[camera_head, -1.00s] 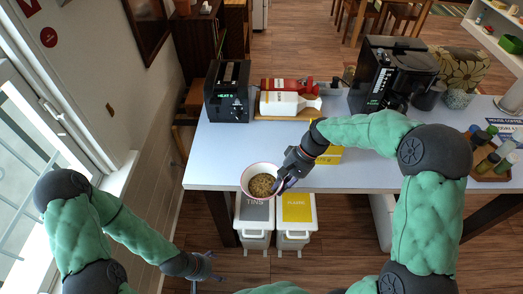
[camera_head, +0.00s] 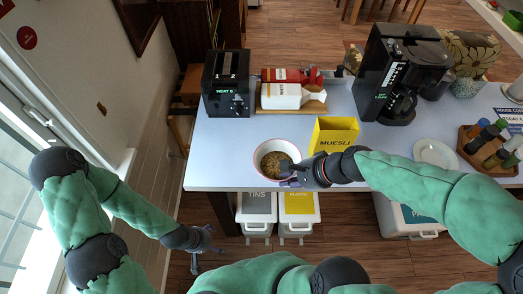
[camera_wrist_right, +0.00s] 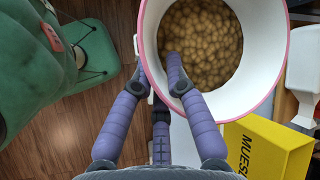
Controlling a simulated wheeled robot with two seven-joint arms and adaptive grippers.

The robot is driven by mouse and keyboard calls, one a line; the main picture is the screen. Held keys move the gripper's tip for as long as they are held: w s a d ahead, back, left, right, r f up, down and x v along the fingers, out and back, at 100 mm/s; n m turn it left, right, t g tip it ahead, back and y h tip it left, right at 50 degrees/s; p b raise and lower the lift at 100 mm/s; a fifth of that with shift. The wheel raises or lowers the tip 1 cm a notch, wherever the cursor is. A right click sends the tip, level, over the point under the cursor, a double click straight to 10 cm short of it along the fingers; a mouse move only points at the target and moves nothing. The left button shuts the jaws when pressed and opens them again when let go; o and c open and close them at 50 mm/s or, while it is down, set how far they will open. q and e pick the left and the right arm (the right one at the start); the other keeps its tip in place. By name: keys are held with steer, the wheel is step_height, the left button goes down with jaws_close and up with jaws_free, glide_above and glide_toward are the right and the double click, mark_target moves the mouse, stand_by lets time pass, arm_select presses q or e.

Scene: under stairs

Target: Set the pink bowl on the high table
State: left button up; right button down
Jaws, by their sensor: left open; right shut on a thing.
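The pink-rimmed bowl (camera_head: 277,144) is white inside and holds small brown pieces. In the head view it appears over the front part of the high table (camera_head: 225,150), left of the muesli box. My right gripper (camera_head: 290,170) is shut on the bowl's near right side. In the right wrist view, the gripper's (camera_wrist_right: 174,75) purple fingers meet the bowl's wall (camera_wrist_right: 264,60), one of them inside the rim. I cannot tell whether the bowl's base touches the tabletop. My left gripper (camera_head: 207,240) is open and empty, low and left of the table.
A yellow muesli box (camera_head: 335,140) stands just right of the bowl. A black toaster (camera_head: 226,85), a board with a white bottle (camera_head: 290,97) and a coffee machine (camera_head: 400,75) stand further back. A plate (camera_head: 436,153) and bottle tray (camera_head: 490,150) are right. Bins (camera_head: 298,213) sit below.

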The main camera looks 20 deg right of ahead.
mark_target(277, 160)
steer(key=w+f, duration=0.1)
steer(key=w, duration=0.2)
steer(key=w+f+b, duration=0.1)
steer(key=w, duration=0.2)
steer(key=w+f+b, duration=0.1)
steer(key=w+f, duration=0.1)
steer(key=shift+w+a+f, duration=0.1)
steer(key=shift+w+a, duration=0.05)
steer(key=shift+w, duration=0.25)
steer(key=w+f+b, duration=0.2)
steer(key=w+f, duration=0.2)
steer(key=f, duration=0.1)
steer(key=shift+w, duration=0.2)
steer(key=shift+w+f, duration=0.1)
steer(key=shift+w, duration=0.05)
steer(key=shift+w+f+b, duration=0.2)
steer(key=shift+f+b, duration=0.95)
steer(key=shift+f, duration=0.6)
steer(key=shift+f, duration=0.15)
steer(key=c, duration=1.6)
jaws_free()
steer(key=shift+a+f, duration=0.1)
steer(key=shift+o, duration=0.4)
steer(key=shift+r, duration=0.2)
